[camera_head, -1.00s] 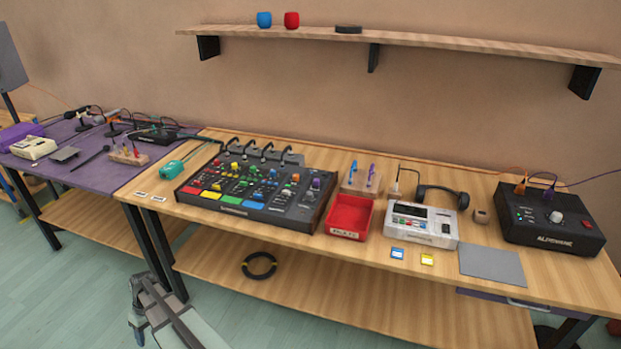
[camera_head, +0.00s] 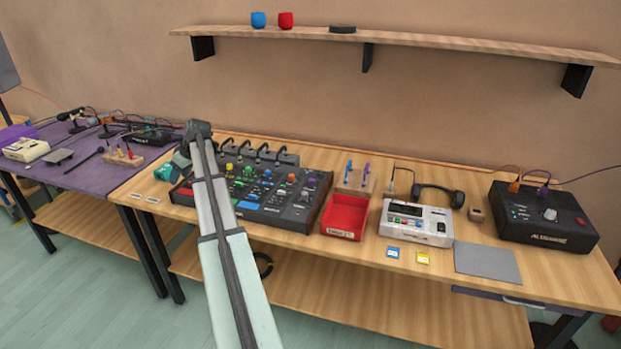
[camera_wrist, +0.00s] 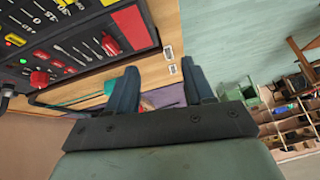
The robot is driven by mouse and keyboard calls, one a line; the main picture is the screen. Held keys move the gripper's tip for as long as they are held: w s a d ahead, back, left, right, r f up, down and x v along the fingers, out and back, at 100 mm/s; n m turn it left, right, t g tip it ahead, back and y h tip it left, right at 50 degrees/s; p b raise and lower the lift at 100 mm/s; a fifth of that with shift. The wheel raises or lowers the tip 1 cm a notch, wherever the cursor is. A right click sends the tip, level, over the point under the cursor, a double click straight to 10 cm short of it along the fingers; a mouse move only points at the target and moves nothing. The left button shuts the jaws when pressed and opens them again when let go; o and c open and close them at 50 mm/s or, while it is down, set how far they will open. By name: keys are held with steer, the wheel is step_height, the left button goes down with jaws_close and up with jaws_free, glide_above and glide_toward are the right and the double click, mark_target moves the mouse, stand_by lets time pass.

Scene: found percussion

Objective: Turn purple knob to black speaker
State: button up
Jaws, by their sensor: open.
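A small purple knob (camera_head: 311,182) stands at the right end of the black mixer (camera_head: 291,216) on the wooden bench. My gripper (camera_wrist: 160,90) is open and empty in the wrist view. In the head view my arm reaches over the mixer's left part, and the fingers are hard to make out near its left edge. The wrist view shows part of a black panel (camera_wrist: 65,50) with red knobs beside the fingers; the purple knob is not seen there. I cannot make out a clearly marked black speaker.
A red tray (camera_head: 343,216), a grey device (camera_head: 416,222) and headphones (camera_head: 437,189) are right of the mixer. A black amplifier box (camera_head: 543,216) stands further right. Several bent black stems (camera_head: 262,152) rise behind the mixer. A teal object (camera_head: 163,172) lies at its left.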

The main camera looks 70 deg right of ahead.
steer(key=s+d+r+g, duration=0.1)
steer(key=s+d+r, duration=0.2)
steer(key=s+d, duration=0.5)
steer(key=n+g, duration=0.1)
steer(key=g, duration=0.4)
glide_toward(312, 180)
steer(key=shift+h, duration=0.4)
steer(key=f, duration=0.8)
steer(key=shift+w+a+f, duration=0.1)
steer(key=shift+a+f, duration=0.25)
jaws_close()
